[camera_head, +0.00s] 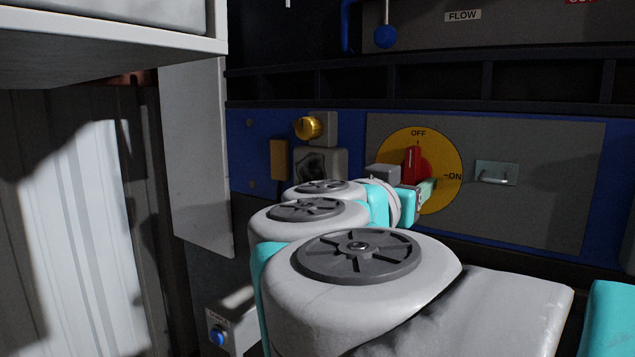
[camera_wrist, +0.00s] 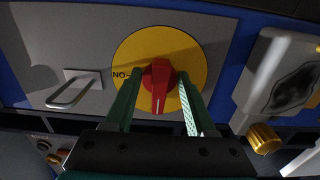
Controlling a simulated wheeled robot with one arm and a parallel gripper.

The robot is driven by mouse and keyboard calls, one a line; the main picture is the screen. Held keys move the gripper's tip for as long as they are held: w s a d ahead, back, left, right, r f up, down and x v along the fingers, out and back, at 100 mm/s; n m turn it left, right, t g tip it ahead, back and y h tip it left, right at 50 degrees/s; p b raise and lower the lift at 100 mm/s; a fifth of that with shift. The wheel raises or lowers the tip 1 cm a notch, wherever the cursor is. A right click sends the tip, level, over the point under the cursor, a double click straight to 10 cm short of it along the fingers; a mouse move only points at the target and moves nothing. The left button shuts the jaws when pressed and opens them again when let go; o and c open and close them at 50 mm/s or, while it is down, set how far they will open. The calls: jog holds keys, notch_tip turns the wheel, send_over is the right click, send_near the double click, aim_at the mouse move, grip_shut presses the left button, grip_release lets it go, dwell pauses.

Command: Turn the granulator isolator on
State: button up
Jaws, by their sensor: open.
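The isolator is a red rotary handle (camera_head: 411,159) on a round yellow plate (camera_head: 443,157) on a grey panel. In the head view, the handle points up at the OFF mark; the ON mark is at the right. In the wrist view, which is turned over, the red handle (camera_wrist: 159,88) points down and the yellow plate (camera_wrist: 150,42) shows behind it. My gripper (camera_wrist: 159,80) is open, with one green finger on each side of the handle; I cannot tell whether they touch it. In the head view, my gripper (camera_head: 426,190) partly hides the handle's lower part.
A metal pull handle (camera_head: 496,178) sits right of the plate. A gold knob (camera_head: 308,127) and a grey box (camera_head: 320,163) are to the left. A blue-balled lever (camera_head: 385,37) hangs above, over a dark ledge (camera_head: 470,90). A white cabinet (camera_head: 110,45) overhangs the upper left.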

jog(key=shift+c, duration=0.4)
grip_shut()
